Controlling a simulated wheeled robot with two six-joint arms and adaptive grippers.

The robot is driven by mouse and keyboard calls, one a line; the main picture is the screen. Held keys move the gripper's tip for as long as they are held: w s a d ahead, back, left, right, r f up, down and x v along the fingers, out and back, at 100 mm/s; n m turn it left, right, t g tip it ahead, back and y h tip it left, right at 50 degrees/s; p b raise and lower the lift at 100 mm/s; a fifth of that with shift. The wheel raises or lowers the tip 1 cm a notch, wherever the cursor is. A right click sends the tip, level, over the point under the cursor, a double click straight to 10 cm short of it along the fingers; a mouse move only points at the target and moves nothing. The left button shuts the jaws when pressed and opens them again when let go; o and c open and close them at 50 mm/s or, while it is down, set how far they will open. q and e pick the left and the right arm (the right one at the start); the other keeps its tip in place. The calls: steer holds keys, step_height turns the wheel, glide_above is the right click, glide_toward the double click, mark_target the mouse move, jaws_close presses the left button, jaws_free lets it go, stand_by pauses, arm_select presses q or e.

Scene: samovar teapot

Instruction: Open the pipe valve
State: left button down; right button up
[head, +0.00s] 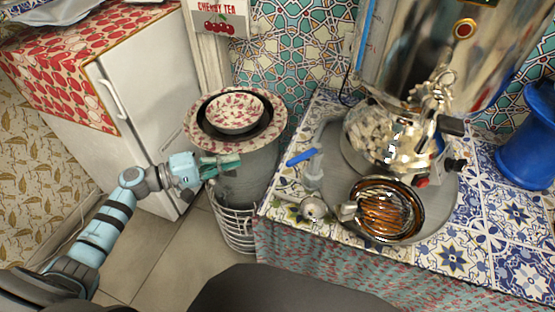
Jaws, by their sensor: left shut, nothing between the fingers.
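A short blue lever (302,157) sticks out to the left above a small grey metal body (313,174) at the left side of the tiled counter; this looks like the pipe valve. The lever points left and slightly toward me. How the metal body joins any pipe is too small to tell. My left gripper (233,163) is shut and empty, with teal fingertips pointing right. It is in front of the stacked bowls, left of the blue lever and clearly apart from it. My right gripper is not in view.
A patterned bowl (235,113) sits in a stack above a wire basket (238,226), close to my left gripper. A white fridge (147,90) stands left; a blue vessel (530,135) is right.

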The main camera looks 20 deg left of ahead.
mark_target(304, 156)
arm_select(q)
steer(key=w+d+r+p, duration=0.1)
steer(key=d, duration=0.5)
steer(key=w+d+r+h+p, duration=0.1)
steer(key=w+d+r, duration=0.1)
steer(key=d, duration=0.3)
steer(key=shift+d+r+m+p, duration=0.25)
steer(key=shift+d+m+p, duration=0.05)
steer(key=shift+d, duration=0.05)
steer(key=shift+s+d+r+n+t+p, duration=0.1)
steer(key=shift+s+d+n+t+p, duration=0.1)
steer(key=shift+n+t+p, duration=0.2)
